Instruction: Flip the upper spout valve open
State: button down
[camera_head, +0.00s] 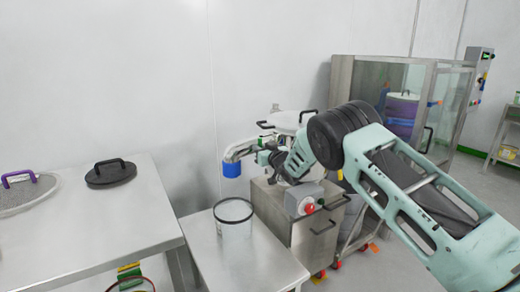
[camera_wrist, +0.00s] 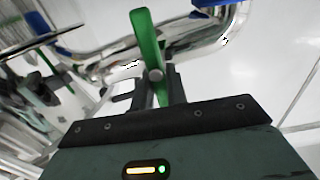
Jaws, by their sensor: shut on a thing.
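The green valve handle (camera_wrist: 147,50) stands up along the polished metal spout pipe (camera_wrist: 195,35) in the wrist view. My gripper (camera_wrist: 157,88) is shut on the lower part of this handle, with the dark fingers on both sides of it. In the head view, my gripper (camera_head: 266,157) is at the curved spout (camera_head: 238,151), just right of its blue end sleeve (camera_head: 232,169). The handle's grip point is hard to make out there. The valve's inside is hidden, so how far it is open cannot be seen.
A clear open-topped container (camera_head: 234,232) stands on a steel table (camera_head: 205,255) below the spout. A grey box with a red button (camera_head: 309,208) is on the machine cabinet (camera_head: 270,215). A black lid (camera_head: 109,174) lies on the left table. A glass-walled enclosure (camera_head: 440,100) stands behind right.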

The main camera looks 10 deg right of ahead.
jog(key=shift+f+n+b, duration=0.1)
jog(key=shift+n+b, duration=0.2)
jog(key=shift+b, duration=0.1)
jog(key=n+b, duration=0.2)
jog(key=b, duration=0.1)
jog(key=shift+s+a+f+n, duration=0.15)
jog(key=shift+a+n, duration=0.1)
jog(key=shift+n, duration=0.15)
jog(key=n+b, duration=0.7)
jog(key=b, duration=0.1)
jog(key=a+f+n+b, duration=0.1)
jog(key=n+b, duration=0.3)
jog(key=shift+s+f+n, duration=0.1)
jog(key=shift+n, duration=0.2)
jog(key=shift+n+b, duration=1.35)
jog(key=shift+n, duration=0.05)
jog(key=c, duration=1.4)
grip_release()
